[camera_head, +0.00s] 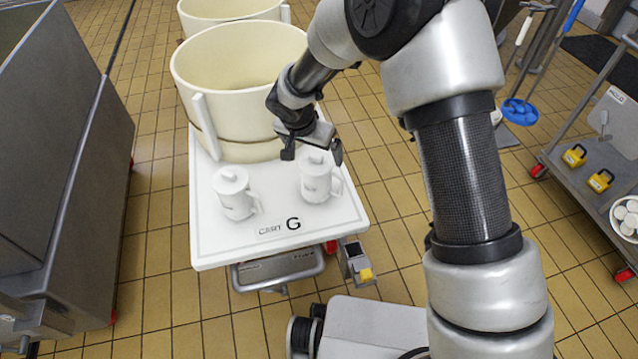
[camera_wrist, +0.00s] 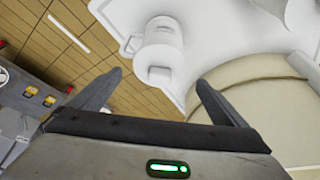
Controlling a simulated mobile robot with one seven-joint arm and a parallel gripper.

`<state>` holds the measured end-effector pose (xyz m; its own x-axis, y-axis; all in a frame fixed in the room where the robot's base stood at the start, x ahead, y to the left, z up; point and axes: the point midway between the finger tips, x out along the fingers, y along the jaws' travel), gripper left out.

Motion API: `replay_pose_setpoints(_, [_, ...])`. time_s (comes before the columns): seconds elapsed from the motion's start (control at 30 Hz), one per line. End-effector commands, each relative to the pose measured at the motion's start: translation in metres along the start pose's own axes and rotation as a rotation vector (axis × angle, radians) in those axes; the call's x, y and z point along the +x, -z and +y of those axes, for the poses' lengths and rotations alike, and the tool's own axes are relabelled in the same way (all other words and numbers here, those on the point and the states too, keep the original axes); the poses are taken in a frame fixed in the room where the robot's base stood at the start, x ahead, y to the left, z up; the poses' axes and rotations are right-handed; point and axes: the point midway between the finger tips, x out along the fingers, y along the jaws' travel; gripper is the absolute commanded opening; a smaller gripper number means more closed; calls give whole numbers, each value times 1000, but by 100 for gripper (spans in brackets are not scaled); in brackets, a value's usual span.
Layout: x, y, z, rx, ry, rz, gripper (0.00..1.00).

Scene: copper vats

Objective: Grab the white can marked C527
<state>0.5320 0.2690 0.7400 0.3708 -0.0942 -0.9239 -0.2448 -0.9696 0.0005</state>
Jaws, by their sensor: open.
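Two white lidded cans with handles stand upright on a white cart top (camera_head: 215,247) lettered G. The right can (camera_head: 316,184) is nearer my gripper (camera_head: 312,156); the left can (camera_head: 235,198) is farther off. Both carry small dark markings that I cannot read, so I cannot tell which is C527. My gripper is open and empty, just above and behind the right can, apart from it. In the wrist view one can (camera_wrist: 160,45) shows beyond and between the open fingers (camera_wrist: 159,82). Part of another white can (camera_wrist: 272,10) is cut off by the top edge.
A large cream vat (camera_head: 235,75) stands on the cart right behind the cans, close to my gripper. A grey steel unit (camera_head: 60,190) is on the left. A trolley with yellow items (camera_head: 601,181) is at the right. The front of the cart top is mostly bare.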

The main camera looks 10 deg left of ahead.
Motion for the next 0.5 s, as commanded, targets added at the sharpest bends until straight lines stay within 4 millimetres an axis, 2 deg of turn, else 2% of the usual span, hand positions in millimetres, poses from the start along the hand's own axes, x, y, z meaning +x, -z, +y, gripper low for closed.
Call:
replay_pose_setpoints(0.03, [12,-3,2,2,-1,-3,97])
replay_pose_setpoints(0.2, [29,-2,1,2,0,-1,97])
replay_pose_setpoints(0.47, [30,-1,1,1,1,1,97])
replay_pose_setpoints(0.5, [30,-1,1,1,1,0,92])
